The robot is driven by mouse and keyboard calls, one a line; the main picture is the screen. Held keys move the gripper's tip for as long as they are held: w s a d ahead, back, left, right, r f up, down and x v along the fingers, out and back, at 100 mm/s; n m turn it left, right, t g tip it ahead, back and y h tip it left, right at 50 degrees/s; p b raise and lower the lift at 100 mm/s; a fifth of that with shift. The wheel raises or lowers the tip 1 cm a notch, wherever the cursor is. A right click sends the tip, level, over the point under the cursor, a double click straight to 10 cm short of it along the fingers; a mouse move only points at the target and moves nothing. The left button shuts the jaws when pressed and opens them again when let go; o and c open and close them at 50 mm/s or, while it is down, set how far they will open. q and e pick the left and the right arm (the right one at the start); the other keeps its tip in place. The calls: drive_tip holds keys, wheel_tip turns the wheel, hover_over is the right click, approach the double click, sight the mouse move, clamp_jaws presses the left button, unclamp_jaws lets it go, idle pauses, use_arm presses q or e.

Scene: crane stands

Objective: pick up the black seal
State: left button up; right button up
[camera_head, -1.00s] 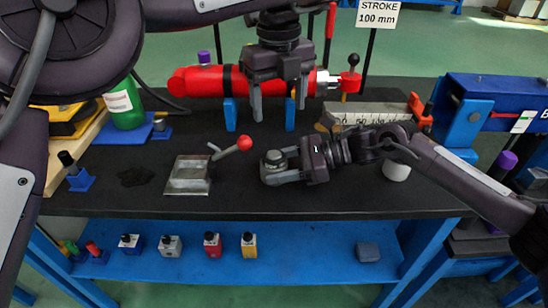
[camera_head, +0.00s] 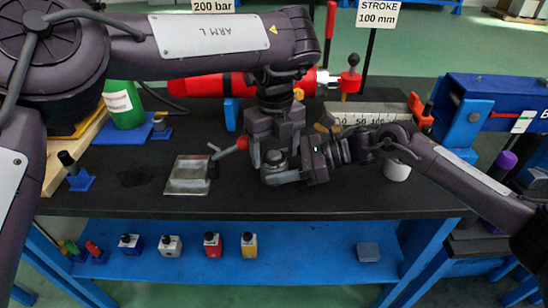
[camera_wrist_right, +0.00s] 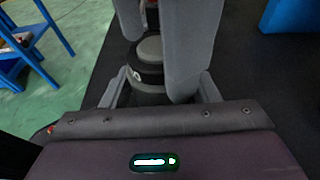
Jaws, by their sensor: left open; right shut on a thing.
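A round grey-topped part (camera_head: 275,158) stands within the jaws of my right gripper (camera_head: 270,172), which is shut on it above the black bench top. In the right wrist view a black band (camera_wrist_right: 147,72) rings this part below its grey top; it looks like the black seal, but I cannot be sure. My left gripper (camera_head: 277,147) hangs from above, open, its fingers pointing down on either side of the part. In the right wrist view the left gripper's grey fingers (camera_wrist_right: 158,45) partly cover the part. I cannot tell whether they touch it.
A white cup (camera_head: 397,170) stands right, behind my right arm. Small bottles (camera_head: 212,244) stand on the blue lower shelf. The front right bench is clear.

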use_arm(q)
drive_tip(key=shift+f, duration=0.2)
drive_tip(key=c, duration=1.1)
use_arm(e)
drive_tip(key=o, duration=1)
use_arm(q)
drive_tip(key=shift+o, duration=0.2)
wheel_tip(320, 180, up, 10)
